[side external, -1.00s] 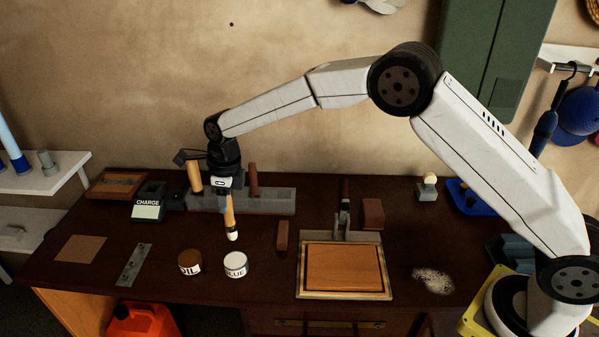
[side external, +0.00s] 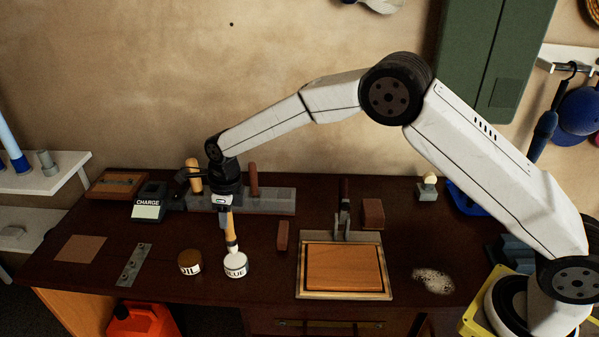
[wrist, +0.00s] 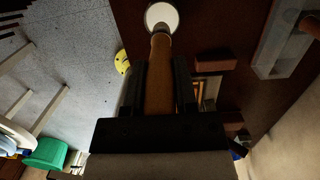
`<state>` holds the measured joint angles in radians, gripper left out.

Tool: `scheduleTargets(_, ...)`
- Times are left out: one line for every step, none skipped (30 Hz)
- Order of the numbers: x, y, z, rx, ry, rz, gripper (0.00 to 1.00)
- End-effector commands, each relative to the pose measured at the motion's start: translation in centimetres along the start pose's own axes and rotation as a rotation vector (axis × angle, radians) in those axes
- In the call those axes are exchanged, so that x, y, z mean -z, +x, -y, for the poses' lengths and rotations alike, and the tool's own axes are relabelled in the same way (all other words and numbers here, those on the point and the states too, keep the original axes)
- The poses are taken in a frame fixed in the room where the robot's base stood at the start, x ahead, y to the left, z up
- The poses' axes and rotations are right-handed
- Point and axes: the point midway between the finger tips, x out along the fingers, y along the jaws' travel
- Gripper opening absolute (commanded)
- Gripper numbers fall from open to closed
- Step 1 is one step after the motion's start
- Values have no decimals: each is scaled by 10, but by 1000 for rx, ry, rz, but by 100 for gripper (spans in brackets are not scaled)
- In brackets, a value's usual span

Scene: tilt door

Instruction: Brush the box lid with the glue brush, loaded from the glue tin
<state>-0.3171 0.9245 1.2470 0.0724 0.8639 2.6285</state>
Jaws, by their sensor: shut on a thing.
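My gripper (side external: 223,205) is shut on the wooden handle of the glue brush (side external: 231,228), which hangs nearly upright with its head down. The brush tip is at the open top of the white glue tin (side external: 235,266); I cannot tell how deep it reaches. In the wrist view the brush handle (wrist: 160,80) runs between the fingers of my gripper (wrist: 158,85) toward the round pale tin (wrist: 161,17). The box lid (side external: 344,267) is a flat orange-brown wooden panel in a paler frame, lying right of the tin.
The brown oil tin (side external: 190,262) stands close left of the glue tin. A small brown block (side external: 283,236) stands between the glue tin and the lid. A grey rack (side external: 270,200) with wooden handles is behind. A pale spill (side external: 433,281) lies right of the lid.

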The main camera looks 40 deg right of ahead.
Motion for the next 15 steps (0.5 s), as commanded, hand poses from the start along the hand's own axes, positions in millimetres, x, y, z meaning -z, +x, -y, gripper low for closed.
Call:
scheduleTargets(0, 4, 0, -1, 0, -1, 0)
scheduleTargets(1, 7, 0, -1, 0, -1, 0)
scheduleTargets(1, 10, 0, -1, 0, -1, 0)
scheduleTargets(1, 12, 0, 0, 0, 0, 0)
scheduleTargets(1, 13, 0, 0, 0, 0, 0)
scheduleTargets(2, 15, 0, 0, 0, 0, 0)
scheduleTargets(2, 17, 0, 0, 0, 1, 0)
scheduleTargets(2, 18, 0, 0, 0, 1, 0)
scheduleTargets(2, 20, 0, 0, 0, 0, 0)
scheduleTargets(2, 21, 0, 0, 0, 0, 0)
scheduleTargets(2, 22, 0, 0, 0, 0, 0)
scheduleTargets(3, 22, 0, 0, 0, 0, 0)
scheduleTargets(3, 23, 0, 0, 0, 1, 0)
scheduleTargets(3, 23, 0, 0, 0, 1, 0)
scheduleTargets(3, 24, 0, 0, 0, 1, 0)
